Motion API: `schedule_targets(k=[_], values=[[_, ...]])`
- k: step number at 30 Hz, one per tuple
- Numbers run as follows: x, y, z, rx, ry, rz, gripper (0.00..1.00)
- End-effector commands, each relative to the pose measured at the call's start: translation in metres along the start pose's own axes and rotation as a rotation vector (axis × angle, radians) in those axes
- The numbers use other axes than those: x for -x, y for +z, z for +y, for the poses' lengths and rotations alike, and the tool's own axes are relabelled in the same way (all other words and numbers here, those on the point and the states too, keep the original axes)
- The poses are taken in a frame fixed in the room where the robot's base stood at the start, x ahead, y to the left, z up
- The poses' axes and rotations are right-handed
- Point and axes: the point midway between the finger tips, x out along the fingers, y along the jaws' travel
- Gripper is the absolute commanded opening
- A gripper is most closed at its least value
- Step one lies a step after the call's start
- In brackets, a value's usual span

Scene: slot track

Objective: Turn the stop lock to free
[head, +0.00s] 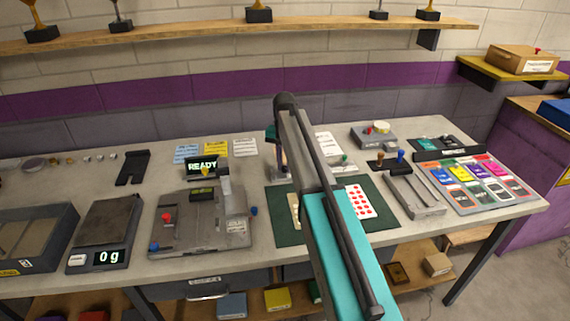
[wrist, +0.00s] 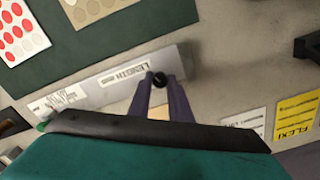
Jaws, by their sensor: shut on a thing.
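In the wrist view a pale grey bar fixture (wrist: 110,90) with a LENGTH label lies along the table beside the dark green mat. A small round black knob (wrist: 160,79) is at its right end. I take this knob for the stop lock, but no lock or free marking on it can be read. My gripper (wrist: 160,84) is over that end, its two dark fingers closed on the knob. A green knob (wrist: 42,126) is near the fixture's other end. In the head view my arm hides most of the gripper and fixture; the green knob (head: 344,158) shows to its right.
The green mat (head: 285,232) lies in front with a card of red dots (head: 358,200). A grey machine (head: 185,228) with a READY display (head: 201,165) stands left. A grey channel tray (head: 418,198) and coloured cards (head: 478,180) lie right. Label cards (head: 245,147) are behind.

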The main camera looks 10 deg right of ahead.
Motion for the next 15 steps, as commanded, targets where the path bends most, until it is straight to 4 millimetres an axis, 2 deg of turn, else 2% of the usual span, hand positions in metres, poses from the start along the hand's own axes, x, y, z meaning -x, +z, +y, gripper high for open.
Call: schedule_targets(k=[15], values=[[0.0009, -0.0003, -0.0005, 0.466, 0.0, 0.001, 0.0]])
